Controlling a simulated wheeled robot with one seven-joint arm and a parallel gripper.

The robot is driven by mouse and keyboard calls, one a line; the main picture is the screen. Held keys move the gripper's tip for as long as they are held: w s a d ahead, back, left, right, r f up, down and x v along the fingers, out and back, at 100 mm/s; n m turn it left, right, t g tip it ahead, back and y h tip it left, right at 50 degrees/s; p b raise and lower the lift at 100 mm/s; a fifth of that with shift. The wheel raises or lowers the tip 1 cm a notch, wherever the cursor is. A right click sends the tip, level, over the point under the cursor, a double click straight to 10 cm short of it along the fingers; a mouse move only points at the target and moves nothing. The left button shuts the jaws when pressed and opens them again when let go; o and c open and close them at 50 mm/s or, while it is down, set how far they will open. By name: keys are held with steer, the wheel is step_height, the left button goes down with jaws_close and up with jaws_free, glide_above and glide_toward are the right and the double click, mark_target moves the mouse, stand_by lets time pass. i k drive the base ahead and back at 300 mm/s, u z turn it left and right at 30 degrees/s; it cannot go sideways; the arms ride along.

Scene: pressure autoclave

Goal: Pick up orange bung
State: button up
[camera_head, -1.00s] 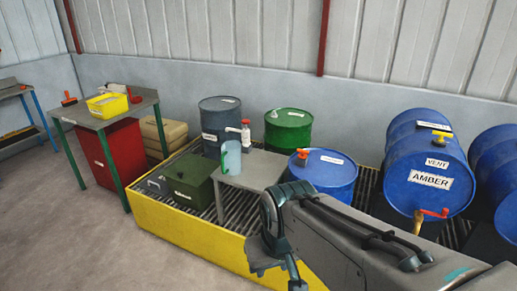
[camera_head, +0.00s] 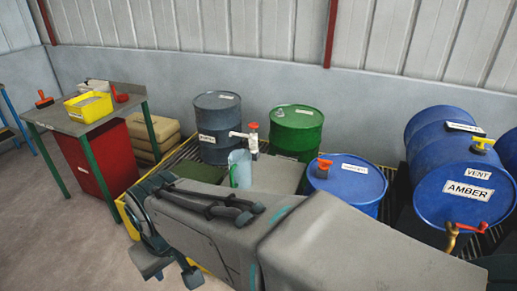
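An orange fitting (camera_head: 324,167), which looks like the orange bung, sits on the top of an upright blue drum (camera_head: 346,182) right of centre. My gripper (camera_head: 172,269) is at the lower left of the view, well left of and nearer than that drum. Its two fingers appear spread apart, with nothing seen between them. My grey arm crosses the bottom of the view and hides part of the grating and the blue drum's lower part.
A clear jug (camera_head: 240,168) and a red-capped tap or bottle (camera_head: 253,140) are near a grey stand (camera_head: 277,178). Grey (camera_head: 218,125) and green (camera_head: 296,130) drums stand behind. A lying AMBER drum (camera_head: 466,190) is right. A table (camera_head: 75,126) holds a yellow tray (camera_head: 89,106).

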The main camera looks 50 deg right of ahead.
mark_target(324, 166)
steer(key=z, duration=0.35)
steer(key=i, duration=0.8)
steer(key=z, duration=1.1)
steer(key=i, duration=0.4)
steer(key=z, duration=0.4)
